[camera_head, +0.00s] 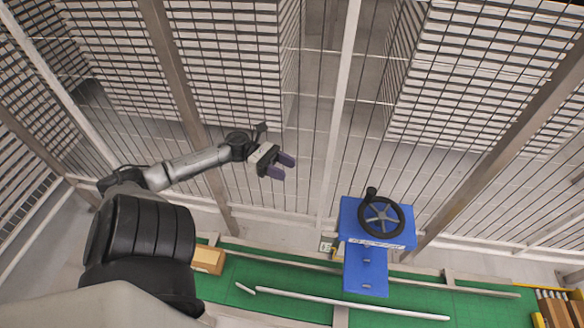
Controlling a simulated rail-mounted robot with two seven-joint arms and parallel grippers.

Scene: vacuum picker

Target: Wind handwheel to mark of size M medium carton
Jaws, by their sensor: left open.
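The handwheel (398,221) is a black spoked wheel with a grey hub on top of a blue box (350,221), right of centre. Its black knob (371,193) stands up at the upper left of the rim. A pale label strip (376,244) lies along the box's front edge; its marks are too small to read. My left gripper (282,167) is open and empty, up and to the left of the handwheel and well apart from it. My right gripper is not in view. No medium carton can be told for certain.
A green conveyor surface (240,275) runs below the blue box, with a long white rod (350,304) on it. A brown carton (208,259) sits at its left. More brown cartons (556,308) stand at the lower right. A wire fence with metal posts (341,110) closes off the back.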

